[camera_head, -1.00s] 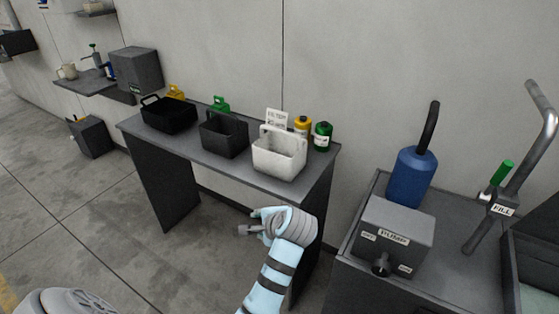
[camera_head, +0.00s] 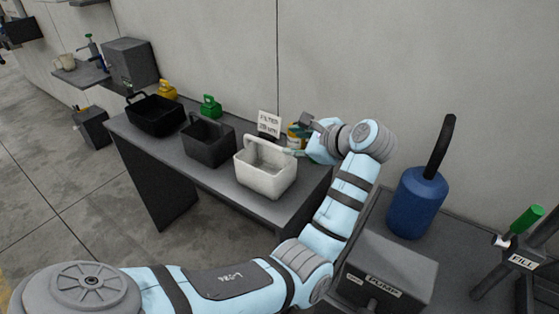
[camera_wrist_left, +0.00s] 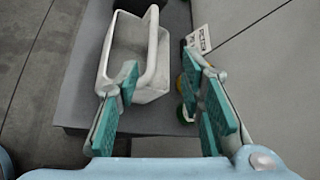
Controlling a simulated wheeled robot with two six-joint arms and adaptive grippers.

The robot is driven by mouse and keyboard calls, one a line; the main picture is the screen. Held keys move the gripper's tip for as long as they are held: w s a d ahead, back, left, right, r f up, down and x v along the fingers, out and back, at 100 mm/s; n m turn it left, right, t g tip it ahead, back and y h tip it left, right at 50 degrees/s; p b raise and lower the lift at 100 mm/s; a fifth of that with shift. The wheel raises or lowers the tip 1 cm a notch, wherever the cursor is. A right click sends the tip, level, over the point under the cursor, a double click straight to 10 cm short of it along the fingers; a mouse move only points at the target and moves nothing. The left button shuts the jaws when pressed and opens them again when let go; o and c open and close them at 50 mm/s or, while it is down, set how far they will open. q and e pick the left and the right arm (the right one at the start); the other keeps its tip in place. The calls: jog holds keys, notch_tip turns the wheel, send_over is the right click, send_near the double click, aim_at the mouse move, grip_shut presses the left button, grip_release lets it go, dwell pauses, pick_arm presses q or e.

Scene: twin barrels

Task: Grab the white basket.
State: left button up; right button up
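The white basket (camera_head: 264,180), with a raised handle, stands upright on the grey table at its right part. In the left wrist view the basket (camera_wrist_left: 128,42) lies ahead and to the left, its handle behind my left-hand finger. My left gripper (camera_head: 298,142) is at the basket's right side, near handle height. In the left wrist view my left gripper (camera_wrist_left: 161,68) is open, with teal pads apart and nothing held between them. I cannot tell whether a finger touches the handle. My right gripper is not in view.
A dark grey basket (camera_head: 208,146) and a black basket (camera_head: 154,116) stand left of it. A sign (camera_head: 268,124), green can (camera_head: 211,106) and yellow can (camera_head: 167,90) are behind. A blue canister (camera_head: 417,205) and pump box (camera_head: 388,274) are at the right.

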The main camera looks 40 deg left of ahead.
pick_arm(q)
jog(key=b, duration=0.2)
send_near(266, 143)
jog(key=x, duration=0.5)
jog(key=b+x, duration=0.1)
jog(key=x, duration=0.5)
jog(key=shift+d+b, duration=0.1)
jog(key=shift+b, duration=0.25)
grip_shut()
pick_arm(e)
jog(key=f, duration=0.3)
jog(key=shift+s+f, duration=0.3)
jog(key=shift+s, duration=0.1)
